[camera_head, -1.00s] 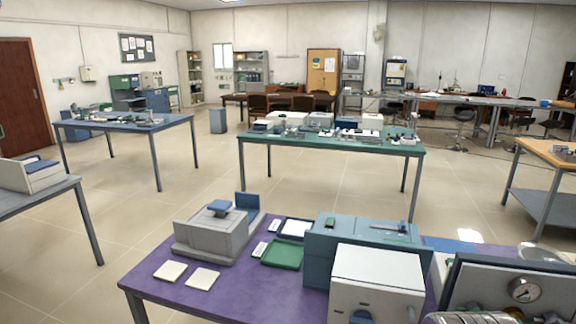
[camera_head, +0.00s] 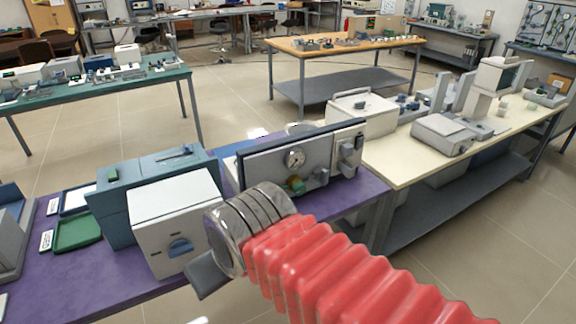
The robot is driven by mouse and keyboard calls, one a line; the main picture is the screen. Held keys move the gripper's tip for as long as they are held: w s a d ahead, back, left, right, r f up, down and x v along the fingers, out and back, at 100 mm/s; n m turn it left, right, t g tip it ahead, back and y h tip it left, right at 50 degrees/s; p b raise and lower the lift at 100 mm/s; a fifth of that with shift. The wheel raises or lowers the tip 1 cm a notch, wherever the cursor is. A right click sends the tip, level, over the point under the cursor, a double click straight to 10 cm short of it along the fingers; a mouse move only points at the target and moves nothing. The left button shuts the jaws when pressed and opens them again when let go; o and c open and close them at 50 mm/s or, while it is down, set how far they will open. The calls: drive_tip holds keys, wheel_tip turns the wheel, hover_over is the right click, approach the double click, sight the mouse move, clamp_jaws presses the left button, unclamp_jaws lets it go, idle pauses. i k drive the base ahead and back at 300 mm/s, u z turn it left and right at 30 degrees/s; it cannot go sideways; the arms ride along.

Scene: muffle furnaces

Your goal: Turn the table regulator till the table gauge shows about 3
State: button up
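My arm, with red bellows and metal rings, reaches in from the lower right. My gripper (camera_head: 207,275) shows only as a dark grey part at the arm's end, in front of the white furnace. Its fingers cannot be made out, and it is apart from the knob.
A white box furnace (camera_head: 175,215) and a blue-grey unit (camera_head: 125,205) stand left of the panel on the purple table (camera_head: 85,275). A green tray (camera_head: 78,233) lies further left. A cream table (camera_head: 405,172) with several instruments adjoins on the right.

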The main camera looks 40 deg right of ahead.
sight(299, 188)
drive_tip(key=z, duration=1.2)
